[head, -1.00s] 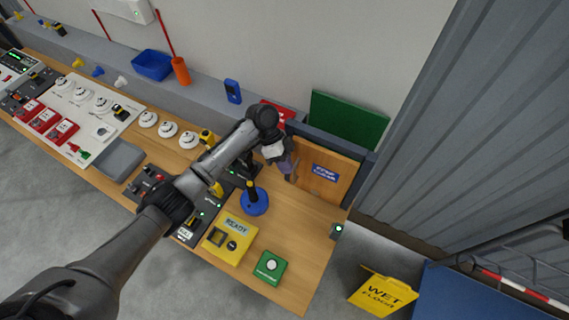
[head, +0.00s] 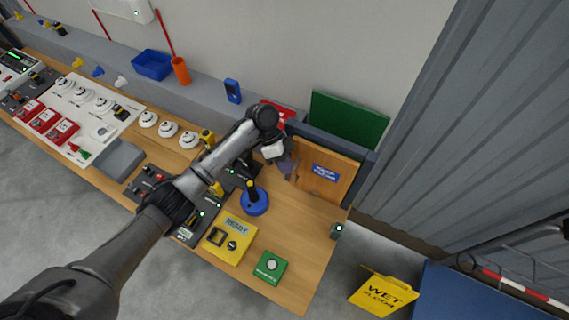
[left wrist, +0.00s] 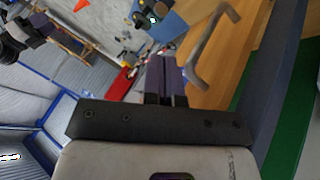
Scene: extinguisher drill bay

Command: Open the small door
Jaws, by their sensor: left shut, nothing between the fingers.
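The small door (head: 318,187) is a wooden panel with a blue label, set in a dark blue-grey frame (head: 366,178) at the right end of the bench. It looks closed in its frame. In the left wrist view the door's wood (left wrist: 222,88) carries a grey bar handle (left wrist: 205,55). My left gripper (head: 288,167) is at the door's left side, by the handle. In the left wrist view its fingers (left wrist: 166,82) are together and empty, beside the handle's lower end; I cannot tell if they touch it.
A blue round base with a black stick (head: 255,203), a yellow READY box (head: 231,238) and a green box (head: 270,267) stand on the bench in front. A green board (head: 348,120) is behind the door frame. A yellow wet-floor sign (head: 383,293) stands off the bench's right end.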

